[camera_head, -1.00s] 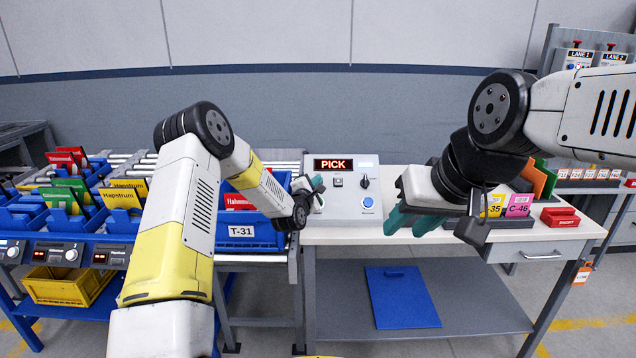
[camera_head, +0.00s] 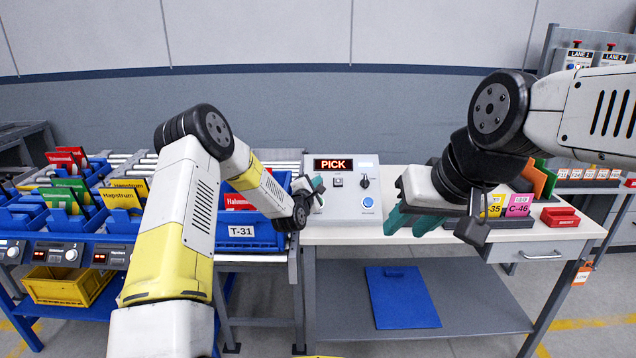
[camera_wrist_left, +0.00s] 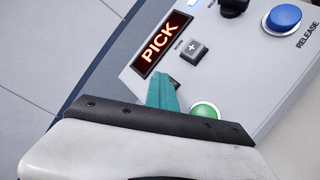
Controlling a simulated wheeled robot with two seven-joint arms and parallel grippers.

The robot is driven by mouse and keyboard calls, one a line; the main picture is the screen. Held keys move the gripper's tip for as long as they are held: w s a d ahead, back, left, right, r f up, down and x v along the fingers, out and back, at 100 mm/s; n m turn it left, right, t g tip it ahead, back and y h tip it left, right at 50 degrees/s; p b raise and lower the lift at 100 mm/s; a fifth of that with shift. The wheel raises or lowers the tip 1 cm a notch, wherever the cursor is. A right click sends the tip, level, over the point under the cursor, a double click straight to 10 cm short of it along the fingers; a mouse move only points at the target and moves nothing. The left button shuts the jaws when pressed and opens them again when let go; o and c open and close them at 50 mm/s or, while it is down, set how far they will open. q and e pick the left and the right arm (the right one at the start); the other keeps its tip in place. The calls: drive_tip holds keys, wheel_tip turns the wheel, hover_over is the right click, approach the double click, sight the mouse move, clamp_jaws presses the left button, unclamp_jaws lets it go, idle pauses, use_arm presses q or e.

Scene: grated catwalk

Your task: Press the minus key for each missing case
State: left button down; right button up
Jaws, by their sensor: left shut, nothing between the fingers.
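The grey control panel (camera_head: 350,160) stands on the table, its red display (camera_head: 333,164) reading PICK. The left wrist view shows a plus key (camera_wrist_left: 193,50) below the display, a green button (camera_wrist_left: 205,111), a black knob (camera_wrist_left: 233,6) and a blue RELEASE button (camera_wrist_left: 284,17). No minus key shows; my fingers cover the panel beside the plus key. My left gripper (camera_head: 318,184) is shut and empty at the panel's left side; its teal fingertips (camera_wrist_left: 162,88) are over the face, contact unclear. My right gripper (camera_head: 412,220) appears open and empty above the table front.
A blue tote (camera_head: 250,236) labelled T-31, holding red cases, stands left of the panel. Blue bins (camera_head: 70,225) of coloured cases are further left. A blue board (camera_head: 402,298) lies on the lower shelf.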

use_arm(q)
drive_tip(key=shift+s+a+r, duration=0.1)
drive_tip(key=shift+s+r, duration=0.65)
drive_tip(key=shift+s+r, duration=0.1)
drive_tip(key=shift+s+r, duration=1.65)
drive_tip(key=shift+s, duration=0.05)
